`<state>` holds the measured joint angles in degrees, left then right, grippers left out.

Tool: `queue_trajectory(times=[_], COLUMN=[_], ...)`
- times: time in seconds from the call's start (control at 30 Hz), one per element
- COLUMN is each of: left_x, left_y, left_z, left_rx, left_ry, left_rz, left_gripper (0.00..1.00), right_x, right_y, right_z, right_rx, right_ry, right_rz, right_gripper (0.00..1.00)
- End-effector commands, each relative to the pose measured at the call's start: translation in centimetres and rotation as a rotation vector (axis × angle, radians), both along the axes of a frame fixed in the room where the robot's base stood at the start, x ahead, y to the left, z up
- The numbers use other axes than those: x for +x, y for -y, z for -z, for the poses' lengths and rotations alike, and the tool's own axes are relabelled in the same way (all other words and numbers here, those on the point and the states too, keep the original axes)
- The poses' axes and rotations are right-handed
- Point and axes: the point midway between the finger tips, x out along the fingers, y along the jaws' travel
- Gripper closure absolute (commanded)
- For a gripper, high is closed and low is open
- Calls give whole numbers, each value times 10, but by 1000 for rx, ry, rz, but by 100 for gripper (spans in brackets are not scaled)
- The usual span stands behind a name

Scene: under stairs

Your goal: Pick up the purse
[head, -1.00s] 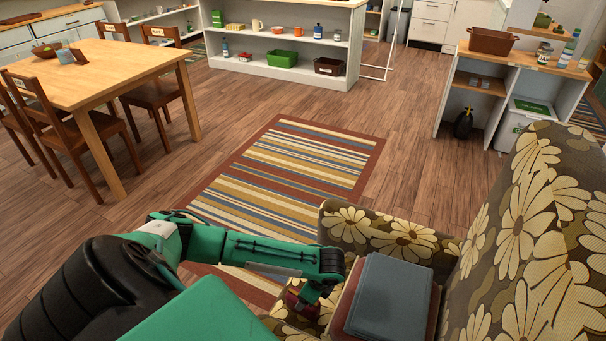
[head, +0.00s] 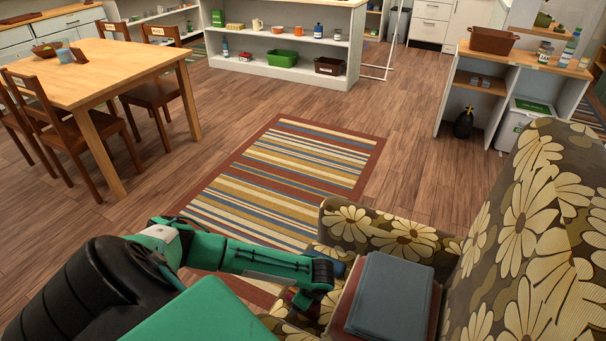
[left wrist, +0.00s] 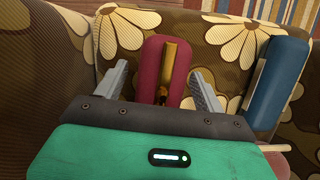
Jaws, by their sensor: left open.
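The purse appears to be the dark red rounded item with a gold strip (left wrist: 153,62), lying on the flowered sofa (left wrist: 222,45) in the left wrist view. My left gripper (left wrist: 159,68) is open, with one finger on each side of the red item. I cannot tell whether the fingers touch it. The lower part of the red item is hidden behind the gripper body. In the head view my left gripper (head: 310,298) is low over the sofa seat, and the red item is mostly hidden. My right gripper is out of view.
A blue item (left wrist: 280,80) lies on the sofa to the right of the red one. A grey-blue book-like stack (head: 388,295) sits just right of my gripper. The sofa's armrest (head: 385,235) stands beyond it. A striped rug (head: 290,165) covers open floor.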

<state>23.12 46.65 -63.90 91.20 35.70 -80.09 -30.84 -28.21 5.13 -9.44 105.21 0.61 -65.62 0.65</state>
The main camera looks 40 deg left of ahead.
Motion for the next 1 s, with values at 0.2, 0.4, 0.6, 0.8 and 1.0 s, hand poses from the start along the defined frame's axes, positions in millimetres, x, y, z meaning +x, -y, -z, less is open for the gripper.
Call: queue_trajectory(times=[0.2, 0.4, 0.6, 0.8, 1.0], left_x=[0, 0, 0, 0, 0], left_y=[0, 0, 0, 0, 0], left_z=[2, 4, 5, 5, 4], left_rx=[0, 0, 0, 0, 0], left_ry=[-1, 0, 0, 0, 0], left_rz=[0, 0, 0, 0, 0], left_gripper=[29, 29, 29, 59, 82], right_x=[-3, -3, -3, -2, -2], right_y=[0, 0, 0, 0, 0], right_z=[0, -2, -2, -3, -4], right_rx=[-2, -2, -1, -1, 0], right_ry=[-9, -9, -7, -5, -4], right_rz=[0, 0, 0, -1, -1], right_gripper=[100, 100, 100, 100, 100])
